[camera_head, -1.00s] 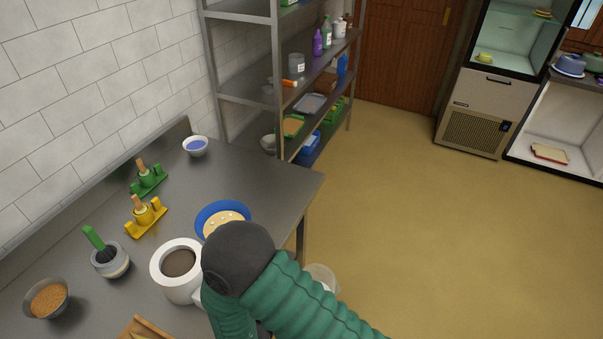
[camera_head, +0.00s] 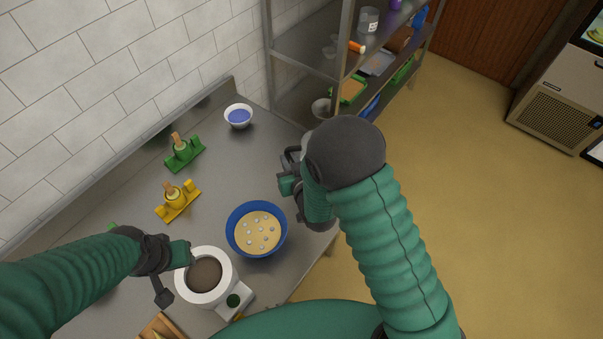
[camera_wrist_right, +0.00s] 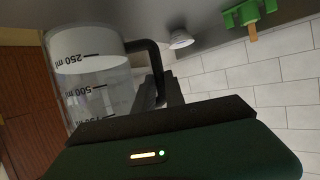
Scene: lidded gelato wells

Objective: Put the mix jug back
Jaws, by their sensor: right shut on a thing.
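The mix jug (camera_wrist_right: 88,80) is a clear measuring jug with black ml marks and a black handle. It fills the left of the right wrist view. My right gripper (camera_wrist_right: 172,92) is shut on its handle.
A blue bowl (camera_head: 284,228) with dotted pale contents stands on the steel counter (camera_head: 235,185). Yellow (camera_head: 178,205) and green (camera_head: 186,155) holders and a white bowl (camera_head: 238,118) stand behind. A metal rack (camera_head: 300,55) is beyond the counter's end.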

